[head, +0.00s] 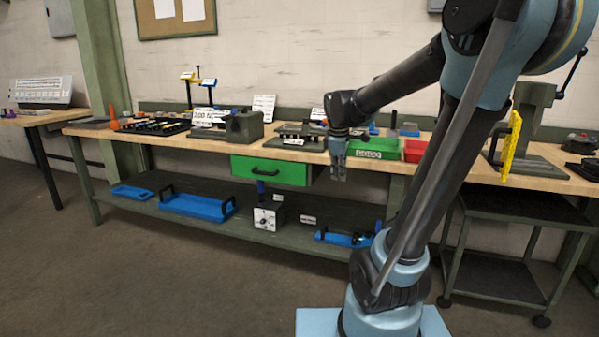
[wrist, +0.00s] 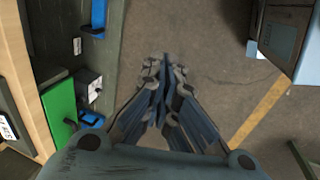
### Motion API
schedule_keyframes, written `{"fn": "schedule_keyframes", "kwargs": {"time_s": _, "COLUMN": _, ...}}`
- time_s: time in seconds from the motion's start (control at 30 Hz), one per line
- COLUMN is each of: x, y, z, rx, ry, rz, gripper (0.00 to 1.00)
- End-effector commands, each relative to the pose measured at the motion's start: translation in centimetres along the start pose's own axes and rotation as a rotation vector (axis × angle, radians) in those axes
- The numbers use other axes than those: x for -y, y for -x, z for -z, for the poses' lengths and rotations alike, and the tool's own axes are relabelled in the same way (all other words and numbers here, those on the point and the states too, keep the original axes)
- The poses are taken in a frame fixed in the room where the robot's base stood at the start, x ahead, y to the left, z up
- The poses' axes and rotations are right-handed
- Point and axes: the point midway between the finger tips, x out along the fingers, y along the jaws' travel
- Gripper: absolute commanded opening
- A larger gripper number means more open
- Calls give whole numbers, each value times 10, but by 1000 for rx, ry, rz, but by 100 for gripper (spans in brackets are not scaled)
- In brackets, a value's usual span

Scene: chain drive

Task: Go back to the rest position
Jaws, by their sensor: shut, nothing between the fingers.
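My gripper (head: 338,172) hangs pointing down in front of the workbench's front edge, near the green "GOOD" bin, in the head view. In the wrist view my gripper (wrist: 163,85) has its fingers together, empty, above the bare floor. My arm reaches out from the base at the lower right and bends down at the wrist.
The workbench (head: 110,132) carries fixtures, a green bin (head: 372,154) and a red bin (head: 414,151). A green drawer (head: 270,171) hangs beneath it. The lower shelf holds blue trays (head: 197,207) and a grey box (head: 268,216). A dark cart (head: 500,277) stands right. Floor in front is clear.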

Motion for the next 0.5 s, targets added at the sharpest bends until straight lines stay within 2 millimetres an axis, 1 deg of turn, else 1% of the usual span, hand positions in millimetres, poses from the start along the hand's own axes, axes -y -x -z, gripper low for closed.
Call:
{"fn": "schedule_keyframes", "kwargs": {"time_s": 0.03, "x": 14, "y": -1, "z": -12, "rx": -1, "ry": -65, "rz": 4, "gripper": 0}}
{"fn": "schedule_keyframes", "kwargs": {"time_s": 0.2, "x": 55, "y": -6, "z": -44, "rx": -7, "ry": -291, "rz": 19, "gripper": 0}}
{"fn": "schedule_keyframes", "kwargs": {"time_s": 0.37, "x": 95, "y": -15, "z": -71, "rx": -10, "ry": -506, "rz": 35, "gripper": 0}}
{"fn": "schedule_keyframes", "kwargs": {"time_s": 0.5, "x": 130, "y": -27, "z": -91, "rx": -10, "ry": -693, "rz": 48, "gripper": 0}}
